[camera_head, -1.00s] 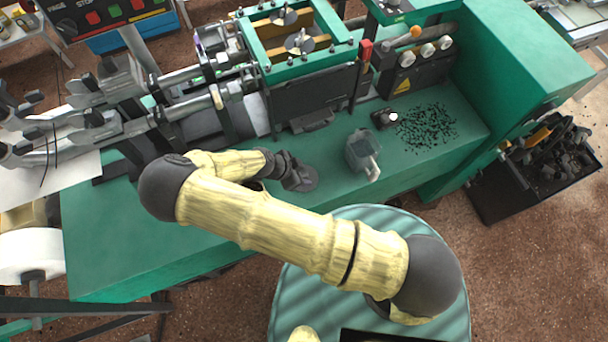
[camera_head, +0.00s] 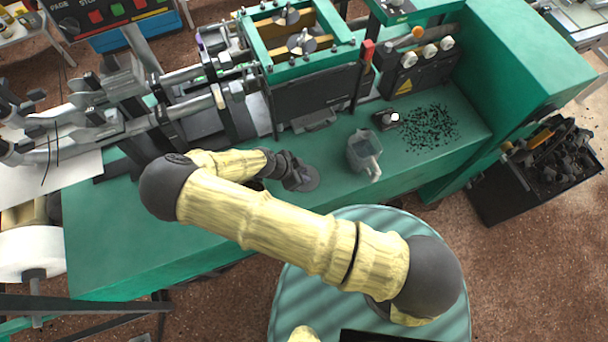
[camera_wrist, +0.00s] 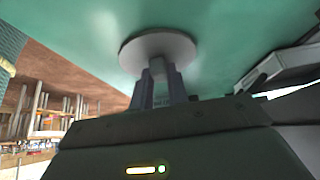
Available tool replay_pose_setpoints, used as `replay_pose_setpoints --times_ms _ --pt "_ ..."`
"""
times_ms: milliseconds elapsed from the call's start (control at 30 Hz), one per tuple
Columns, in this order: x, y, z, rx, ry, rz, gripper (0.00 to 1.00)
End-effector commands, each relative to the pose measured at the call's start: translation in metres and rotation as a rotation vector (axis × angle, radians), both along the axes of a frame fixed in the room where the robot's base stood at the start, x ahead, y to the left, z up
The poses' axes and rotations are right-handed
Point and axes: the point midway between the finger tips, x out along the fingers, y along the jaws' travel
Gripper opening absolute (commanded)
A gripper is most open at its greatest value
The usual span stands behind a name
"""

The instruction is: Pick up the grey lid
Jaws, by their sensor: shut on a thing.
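The grey lid (camera_wrist: 158,47) is a flat round disc with a stem-like grip. It lies on or close to the green bench top; I cannot tell whether it touches. In the wrist view my gripper (camera_wrist: 158,82) has its two fingers closed on the stem of the lid. In the head view the lid (camera_head: 308,180) shows as a dark grey disc, partly covered by my gripper (camera_head: 294,180). The arm hides part of the bench behind it.
The green machine frame (camera_head: 300,60) rises behind. The bench front (camera_head: 130,250) is clear at left.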

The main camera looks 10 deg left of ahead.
Motion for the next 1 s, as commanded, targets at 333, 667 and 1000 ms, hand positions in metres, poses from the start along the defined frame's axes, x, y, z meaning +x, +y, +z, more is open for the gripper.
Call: replay_pose_setpoints --times_ms 333,667,1000 --pt "0.000 0.001 0.028 0.004 -0.002 0.000 0.00" --pt "0.000 0.001 0.087 0.002 -0.001 0.001 0.00" --pt "0.000 -0.001 0.100 -0.002 0.001 0.000 0.00"
